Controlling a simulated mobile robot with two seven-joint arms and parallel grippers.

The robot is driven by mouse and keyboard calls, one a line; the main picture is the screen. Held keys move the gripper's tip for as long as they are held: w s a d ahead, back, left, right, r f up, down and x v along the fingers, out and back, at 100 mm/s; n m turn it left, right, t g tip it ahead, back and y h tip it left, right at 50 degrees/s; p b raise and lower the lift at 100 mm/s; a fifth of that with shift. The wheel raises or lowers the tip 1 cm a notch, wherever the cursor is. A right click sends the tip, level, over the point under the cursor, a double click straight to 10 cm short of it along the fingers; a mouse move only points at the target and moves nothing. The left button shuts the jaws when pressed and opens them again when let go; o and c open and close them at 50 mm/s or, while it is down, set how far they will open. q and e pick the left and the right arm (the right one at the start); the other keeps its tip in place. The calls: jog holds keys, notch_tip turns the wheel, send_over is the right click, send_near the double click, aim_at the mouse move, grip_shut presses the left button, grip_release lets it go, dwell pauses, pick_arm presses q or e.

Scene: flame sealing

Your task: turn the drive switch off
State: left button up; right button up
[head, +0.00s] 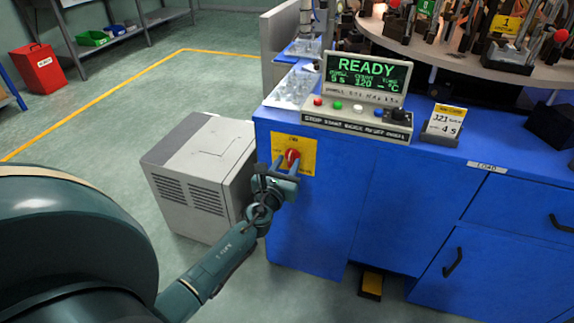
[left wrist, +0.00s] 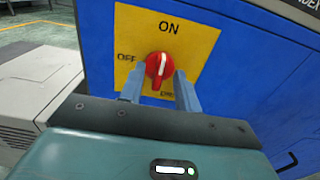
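The drive switch is a red rotary knob (head: 292,156) on a yellow plate (head: 308,146) on the left end of the blue cabinet's front. In the left wrist view the knob (left wrist: 160,66) shows ON above it and OFF to its left. Its grip bar stands close to upright, with a pale line along it. My left gripper (head: 284,171) is just in front of and below the knob. Its two fingers are apart, one on each side of the knob's lower part; I cannot tell whether they touch it. My right gripper is not in view.
A grey box-shaped unit (head: 200,165) stands on the floor left of the blue cabinet (head: 390,215). On the cabinet top, a control panel's display (head: 366,75) reads READY. A small card stand (head: 443,123) is beside it. Open floor lies to the left, marked by a yellow line.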

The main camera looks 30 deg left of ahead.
pick_arm(q)
jog(key=shift+w, duration=0.2)
grip_shut()
dwell(0.3)
